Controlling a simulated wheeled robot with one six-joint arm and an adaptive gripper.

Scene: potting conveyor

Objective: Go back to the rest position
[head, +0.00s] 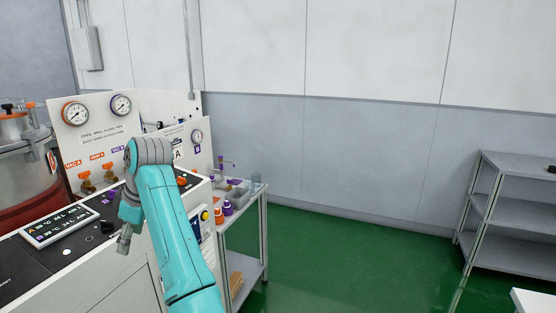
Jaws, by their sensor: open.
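My gripper (124,240) is at the left in the head view, at the end of my turquoise arm. It points down over the front part of the control console (105,262), to the right of the display panel (60,225). The gripper is small and partly hidden by my wrist. It is open, and I see nothing held in it. Whether it touches the console top cannot be told.
Gauges and orange valves (109,168) stand on the console's back panel. A red-banded vessel (25,185) is at far left. A side cart (263,225) holds bottles (227,208). Grey shelving (505,210) stands at right. Green floor (340,265) between is clear.

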